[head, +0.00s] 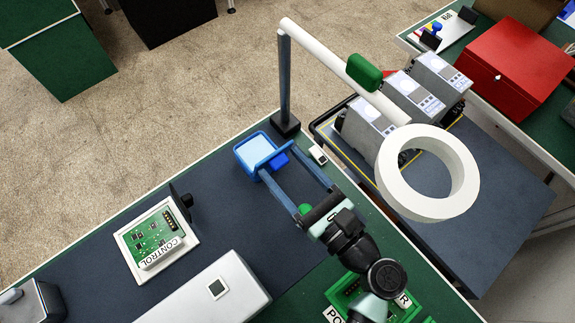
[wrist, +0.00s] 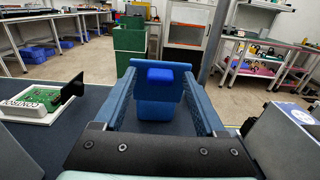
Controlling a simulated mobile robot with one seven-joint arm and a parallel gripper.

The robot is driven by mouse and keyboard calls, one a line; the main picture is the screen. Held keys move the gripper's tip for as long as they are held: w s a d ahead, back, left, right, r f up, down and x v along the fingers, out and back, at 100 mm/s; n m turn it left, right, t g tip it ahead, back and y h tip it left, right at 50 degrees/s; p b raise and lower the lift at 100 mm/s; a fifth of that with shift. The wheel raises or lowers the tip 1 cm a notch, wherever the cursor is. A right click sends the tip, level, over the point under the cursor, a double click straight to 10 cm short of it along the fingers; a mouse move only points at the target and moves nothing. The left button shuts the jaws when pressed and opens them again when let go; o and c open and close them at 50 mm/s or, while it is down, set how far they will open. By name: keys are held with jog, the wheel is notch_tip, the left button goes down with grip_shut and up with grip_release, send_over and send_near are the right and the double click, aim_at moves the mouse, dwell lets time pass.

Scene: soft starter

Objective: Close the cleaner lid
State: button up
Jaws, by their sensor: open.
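The cleaner (head: 251,147) is a small blue box with a pale blue and white inside, on the dark mat in the head view. Its blue lid (head: 267,161) stands raised on the side facing my gripper, with a brighter blue tab on it. In the wrist view the lid (wrist: 158,108) is straight ahead, its tab near the top. My gripper (head: 279,164) is open, with its two long blue fingers reaching toward the lid. In the wrist view the fingers (wrist: 161,76) lie left and right of the lid. I cannot tell whether they touch it.
A lamp (head: 285,85) with a white ring head stands behind the cleaner. A CONTROL circuit board (head: 154,238) lies to the left, and a grey box (head: 215,290) is in front. Grey starter units (head: 412,98) stand at the right. The mat between board and cleaner is clear.

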jog(key=shift+c, duration=0.3)
grip_shut()
dwell(1.1)
